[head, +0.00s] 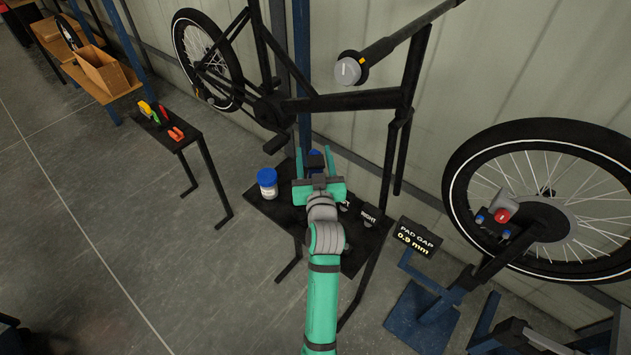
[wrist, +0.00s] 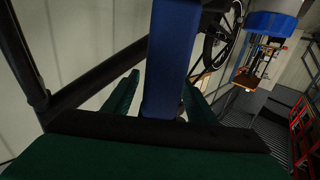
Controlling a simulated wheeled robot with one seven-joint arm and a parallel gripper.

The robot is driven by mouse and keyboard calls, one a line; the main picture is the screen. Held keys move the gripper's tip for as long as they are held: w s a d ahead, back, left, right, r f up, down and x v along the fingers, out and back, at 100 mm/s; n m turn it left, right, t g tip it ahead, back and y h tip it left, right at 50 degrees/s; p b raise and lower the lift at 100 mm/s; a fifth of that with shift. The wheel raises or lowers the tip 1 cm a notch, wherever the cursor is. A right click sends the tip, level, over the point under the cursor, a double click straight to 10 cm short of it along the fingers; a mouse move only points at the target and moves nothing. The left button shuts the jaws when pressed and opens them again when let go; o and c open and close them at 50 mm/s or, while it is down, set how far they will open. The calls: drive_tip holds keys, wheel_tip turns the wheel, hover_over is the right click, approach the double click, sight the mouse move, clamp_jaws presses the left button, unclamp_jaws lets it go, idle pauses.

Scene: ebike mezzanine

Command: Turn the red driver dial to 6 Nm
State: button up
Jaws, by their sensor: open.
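No dial or Nm marking is readable in either view, and I cannot tell for certain which item is the red driver. A small red-orange tool (head: 176,133) lies on the narrow black bench at left. A red knob (head: 502,215) sits by the hub of the wheel at right. My gripper (head: 317,165) is over the middle black table, far from both. Its fingers are apart, with nothing visibly clamped. In the wrist view a blue upright bar (wrist: 170,60) appears between or beyond the fingers; I cannot tell whether it touches them.
A white tub with a blue lid (head: 267,183) stands left of my gripper. The black table (head: 285,215) carries labelled dark items, partly hidden by my arm. A bike frame (head: 350,101) hangs behind. A "PAD GAP 0.9 mm" sign (head: 413,238) stands right. Floor at left is clear.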

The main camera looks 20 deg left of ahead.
drive_tip(key=shift+r, duration=0.1)
clamp_jaws()
drive_tip(key=shift+w, duration=0.1)
